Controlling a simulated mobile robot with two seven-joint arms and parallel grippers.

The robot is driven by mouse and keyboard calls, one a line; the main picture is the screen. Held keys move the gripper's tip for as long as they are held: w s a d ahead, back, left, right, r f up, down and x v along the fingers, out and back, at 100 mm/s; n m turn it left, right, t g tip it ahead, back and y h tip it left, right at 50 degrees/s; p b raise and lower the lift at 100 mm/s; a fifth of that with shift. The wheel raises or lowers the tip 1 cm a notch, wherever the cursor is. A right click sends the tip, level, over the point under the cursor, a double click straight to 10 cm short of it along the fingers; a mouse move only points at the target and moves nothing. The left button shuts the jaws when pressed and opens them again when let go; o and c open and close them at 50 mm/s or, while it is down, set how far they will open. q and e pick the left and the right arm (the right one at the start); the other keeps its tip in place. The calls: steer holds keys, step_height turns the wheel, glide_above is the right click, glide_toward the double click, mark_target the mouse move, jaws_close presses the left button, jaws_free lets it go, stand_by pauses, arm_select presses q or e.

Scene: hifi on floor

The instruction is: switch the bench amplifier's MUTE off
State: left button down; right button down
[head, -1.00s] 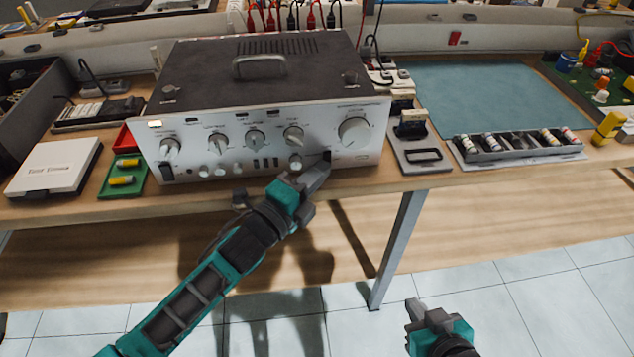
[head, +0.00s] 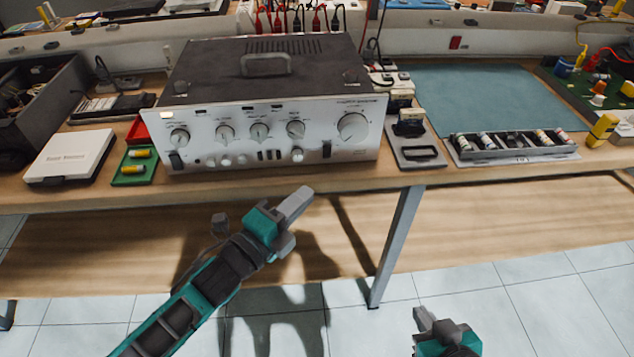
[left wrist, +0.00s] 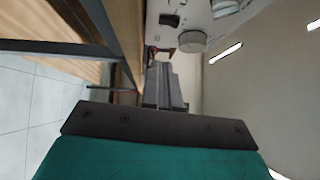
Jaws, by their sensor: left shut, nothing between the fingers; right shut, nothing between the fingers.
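The bench amplifier (head: 220,90) stands on the workbench, its silver front panel facing me. The panel carries several round knobs, small buttons, a dark rocker (head: 176,160) at lower left and a dark switch (head: 327,149) at lower right. Lettering is too small to read, so I cannot tell which control is MUTE. My left gripper (head: 306,192) is shut and empty, below and in front of the panel's lower right, apart from it. In the left wrist view its fingers (left wrist: 166,85) point toward the panel (left wrist: 175,8). My right gripper (head: 421,317) is shut and empty, low over the floor.
A grey holder (head: 418,158) stands right of the amplifier, then a battery tray (head: 515,150). A blue mat (head: 480,95) lies behind. A green tray (head: 133,170) and white box (head: 70,155) are at left.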

arm_select(q)
steer(key=shift+v, duration=2.35)
steer(key=shift+d, duration=0.1)
steer(key=s+a+f+n+g+y+p, duration=0.1)
steer(key=s+a+f+n+y, duration=0.3)
steer(key=n, duration=0.7)
steer(key=s+a+f+n+g+y+p, duration=0.2)
steer(key=s+a+f+n+y, duration=0.3)
steer(key=n, duration=0.7)
step_height(320, 180, down, 2)
steer(key=shift+s+a+f+g, duration=0.15)
steer(key=shift+s+g, duration=0.45)
steer(key=shift+s, duration=0.45)
